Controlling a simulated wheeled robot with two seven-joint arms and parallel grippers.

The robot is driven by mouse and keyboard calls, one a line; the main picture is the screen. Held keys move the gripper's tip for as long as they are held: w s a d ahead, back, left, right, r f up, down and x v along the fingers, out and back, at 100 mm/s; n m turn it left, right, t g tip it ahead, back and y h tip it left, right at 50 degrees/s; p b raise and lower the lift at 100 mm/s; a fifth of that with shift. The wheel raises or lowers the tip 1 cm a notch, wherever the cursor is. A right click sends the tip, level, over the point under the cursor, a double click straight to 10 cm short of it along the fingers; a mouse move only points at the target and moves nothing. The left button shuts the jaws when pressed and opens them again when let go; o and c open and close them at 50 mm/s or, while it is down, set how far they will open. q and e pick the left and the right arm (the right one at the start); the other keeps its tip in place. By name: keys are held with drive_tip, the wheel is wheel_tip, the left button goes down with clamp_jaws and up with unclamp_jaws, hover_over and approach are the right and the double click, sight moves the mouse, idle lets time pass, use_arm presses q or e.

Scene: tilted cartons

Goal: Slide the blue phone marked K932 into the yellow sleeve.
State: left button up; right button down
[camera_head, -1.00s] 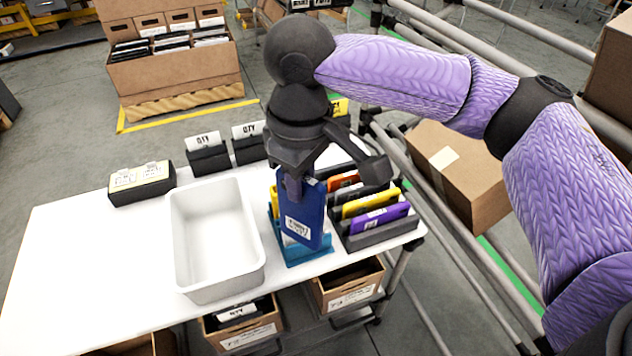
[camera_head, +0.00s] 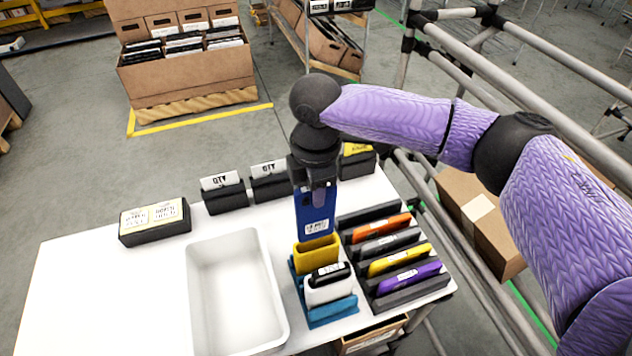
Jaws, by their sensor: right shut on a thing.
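My right gripper (camera_head: 317,184) points down and is shut on the upper part of a blue phone (camera_head: 304,212). The phone hangs upright with a white label facing me; the print is too small to read. The yellow sleeve (camera_head: 318,256) stands at the back of a blue stand (camera_head: 301,288) on the table. The phone's lower edge meets the sleeve's top edge in the picture; I cannot tell whether it is inside the mouth or just above or behind it. My left gripper is not in view.
In front of the yellow sleeve stands a white sleeve (camera_head: 328,294) with a black item in it. Right of it, a dark rack (camera_head: 416,292) holds orange, black, yellow and purple phones. A white bin (camera_head: 235,333) stands left. Black label blocks line the table's back. The table's left is clear.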

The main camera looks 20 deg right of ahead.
drive_tip(key=f+b, duration=0.2)
drive_tip(key=b, duration=0.1)
hover_over(316, 237)
drive_tip(key=shift+w+d+f, duration=0.1)
drive_tip(key=shift+f, duration=1.15)
drive_tip(key=shift+w+f, duration=0.1)
drive_tip(key=shift+f, duration=1.1)
wheel_tip(316, 237, down, 3)
drive_tip(key=shift+f+b, duration=0.15)
drive_tip(key=shift+b, duration=0.7)
drive_tip(key=shift+f+b, duration=0.65)
drive_tip(key=shift+f, duration=0.85)
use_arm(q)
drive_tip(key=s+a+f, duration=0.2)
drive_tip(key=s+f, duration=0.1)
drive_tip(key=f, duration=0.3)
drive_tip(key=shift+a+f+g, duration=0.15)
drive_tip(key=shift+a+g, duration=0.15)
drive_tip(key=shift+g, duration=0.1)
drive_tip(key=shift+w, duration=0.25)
use_arm(e)
drive_tip(key=shift+f, duration=0.25)
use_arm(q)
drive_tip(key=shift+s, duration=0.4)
